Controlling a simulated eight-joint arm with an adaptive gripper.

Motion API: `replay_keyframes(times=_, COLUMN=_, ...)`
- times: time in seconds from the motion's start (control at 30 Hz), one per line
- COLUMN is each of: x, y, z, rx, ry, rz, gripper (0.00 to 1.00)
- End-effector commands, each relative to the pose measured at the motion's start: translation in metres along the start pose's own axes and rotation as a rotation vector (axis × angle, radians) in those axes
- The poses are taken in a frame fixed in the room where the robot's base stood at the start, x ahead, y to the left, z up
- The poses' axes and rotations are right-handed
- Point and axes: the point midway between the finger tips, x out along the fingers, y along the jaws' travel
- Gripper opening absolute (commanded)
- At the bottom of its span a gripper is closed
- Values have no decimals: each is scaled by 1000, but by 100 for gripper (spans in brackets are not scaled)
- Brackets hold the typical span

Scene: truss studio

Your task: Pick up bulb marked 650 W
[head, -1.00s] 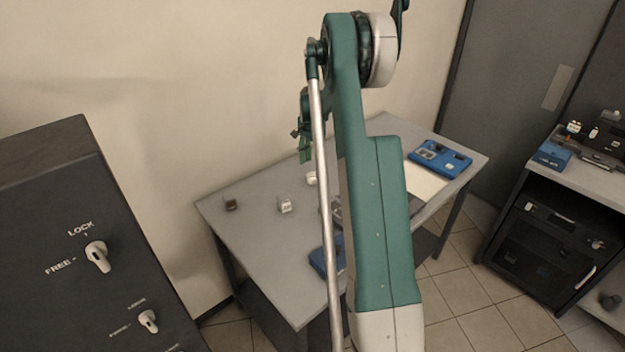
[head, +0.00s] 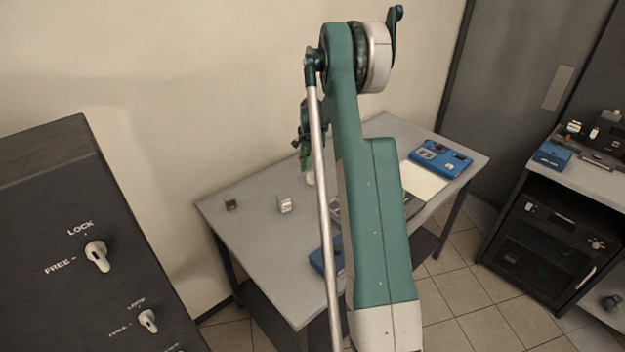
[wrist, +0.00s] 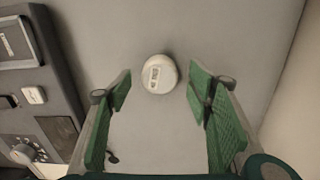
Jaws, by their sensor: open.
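A round white object (wrist: 159,74) with a small dark-marked label on its face, seemingly a bulb, is on the grey table in the wrist view. Its marking is too small to read. In the head view a pale bit of it (head: 311,178) shows just beneath my gripper (head: 304,150). In the wrist view my gripper (wrist: 160,92) is open, with its green fingers to the left and right of the white object. Nothing is held, and the fingers appear apart from it.
On the grey table (head: 260,245) are a small dark block (head: 231,205) and a small whitish labelled block (head: 285,205). A blue device (head: 441,158) lies at the far right end. A dark panel with a knob (wrist: 40,75) is left of the white object in the wrist view.

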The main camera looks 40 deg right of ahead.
Motion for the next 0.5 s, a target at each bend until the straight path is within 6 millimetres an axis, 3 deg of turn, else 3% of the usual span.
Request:
replay_keyframes(times=0.23, x=27, y=0, z=0, rx=0, ry=0, rz=0, gripper=51)
replay_keyframes(times=0.5, x=33, y=0, z=0, rx=0, ry=0, rz=0, gripper=51)
